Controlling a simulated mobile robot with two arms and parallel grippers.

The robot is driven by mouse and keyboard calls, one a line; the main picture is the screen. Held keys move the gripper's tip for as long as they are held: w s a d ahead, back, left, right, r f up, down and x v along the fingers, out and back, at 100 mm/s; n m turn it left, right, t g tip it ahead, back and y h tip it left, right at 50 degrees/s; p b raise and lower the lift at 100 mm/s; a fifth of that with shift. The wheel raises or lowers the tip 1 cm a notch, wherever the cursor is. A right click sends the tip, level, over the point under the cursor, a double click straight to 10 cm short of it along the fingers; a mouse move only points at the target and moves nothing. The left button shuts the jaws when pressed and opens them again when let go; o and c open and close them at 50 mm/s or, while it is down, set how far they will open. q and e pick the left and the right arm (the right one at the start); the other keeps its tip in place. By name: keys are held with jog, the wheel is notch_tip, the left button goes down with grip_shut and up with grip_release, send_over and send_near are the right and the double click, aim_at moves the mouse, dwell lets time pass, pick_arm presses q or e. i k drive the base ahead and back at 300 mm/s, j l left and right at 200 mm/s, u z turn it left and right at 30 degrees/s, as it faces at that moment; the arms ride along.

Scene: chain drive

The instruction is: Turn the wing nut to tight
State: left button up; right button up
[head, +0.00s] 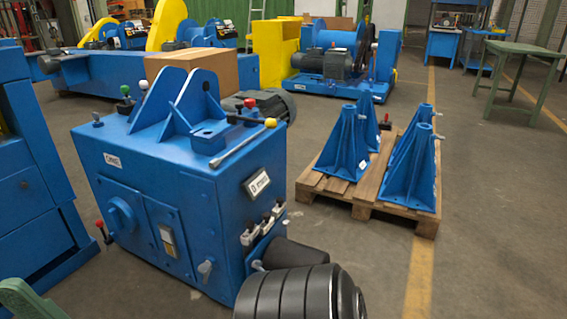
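No wing nut can be picked out with certainty in the head view. A blue machine housing (150,190) stands in the left middle. A small grey winged handle (205,268) sits low on its front face, and a row of small grey fittings (264,223) is on its right side; I cannot tell whether any is the wing nut, or how tight it is. A black ribbed drum (290,295) is at the bottom, in front of the housing's right side. Neither of my grippers is in view.
A wooden pallet (365,200) with blue conical stands (412,165) is to the right. A cardboard box (205,68) is behind the housing. Blue machinery (20,190) borders the left. A green table (522,50) stands far right. The floor at right is clear.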

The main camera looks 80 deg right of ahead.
aim_at(256, 263)
jog(key=i+z, duration=0.2)
jog(key=z, duration=0.3)
jog(key=i+z, duration=0.2)
jog(key=z, duration=0.25)
jog(key=i+j+z, duration=0.15)
jog(key=z, duration=0.35)
jog(key=i+j+z, duration=0.15)
jog(key=z, duration=0.35)
jog(key=i+j+z, duration=0.1)
jog(key=j+z, duration=0.15)
jog(key=z, duration=0.2)
jog(key=i+j+z, duration=0.2)
jog(key=z, duration=0.2)
jog(key=i+j+z, duration=0.15)
jog(key=j+z, duration=0.25)
jog(key=i+j+z, duration=0.1)
jog(key=j+z, duration=0.3)
